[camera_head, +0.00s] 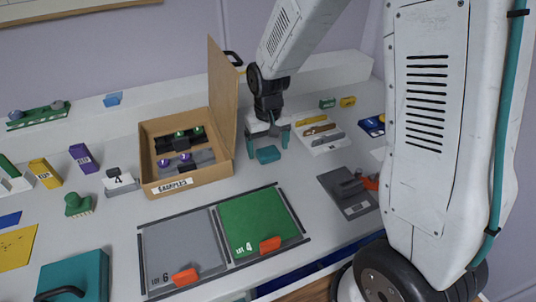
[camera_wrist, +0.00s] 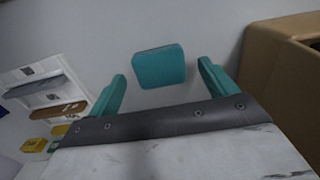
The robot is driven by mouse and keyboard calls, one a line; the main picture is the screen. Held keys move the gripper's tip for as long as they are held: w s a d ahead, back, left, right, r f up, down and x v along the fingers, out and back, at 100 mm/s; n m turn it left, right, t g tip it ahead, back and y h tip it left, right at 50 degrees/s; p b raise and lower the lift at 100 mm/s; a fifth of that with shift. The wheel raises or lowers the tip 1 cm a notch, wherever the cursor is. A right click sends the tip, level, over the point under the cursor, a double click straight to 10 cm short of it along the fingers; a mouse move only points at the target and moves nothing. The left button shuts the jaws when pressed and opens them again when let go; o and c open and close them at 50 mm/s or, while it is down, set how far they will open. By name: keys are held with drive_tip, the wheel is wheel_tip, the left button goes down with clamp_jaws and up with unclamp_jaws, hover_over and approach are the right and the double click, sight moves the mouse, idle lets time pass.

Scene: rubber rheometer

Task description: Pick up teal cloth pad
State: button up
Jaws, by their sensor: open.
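The teal cloth pad (camera_head: 268,155) lies flat on the white bench, right of the open cardboard box. It is a small rounded square, and it shows whole in the wrist view (camera_wrist: 159,66). My gripper (camera_head: 268,146) is above the pad with its teal fingers apart. In the wrist view the pad sits beyond the gap between the fingertips (camera_wrist: 163,72), apart from both. Nothing is held. In the head view the pad shows just below and between the fingers; the exact height gap is hard to judge.
The cardboard samples box (camera_head: 186,190) stands close left, its lid upright; its edge is also in the wrist view (camera_wrist: 262,68). A white tray (camera_head: 331,143) with tools is close right. A grey mat (camera_head: 165,251) and green mat (camera_head: 250,221) lie in front.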

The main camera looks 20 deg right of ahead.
drive_tip(key=shift+f, duration=0.45)
drive_tip(key=shift+c, duration=0.4)
drive_tip(key=c, duration=1)
drive_tip(key=shift+r, duration=0.15)
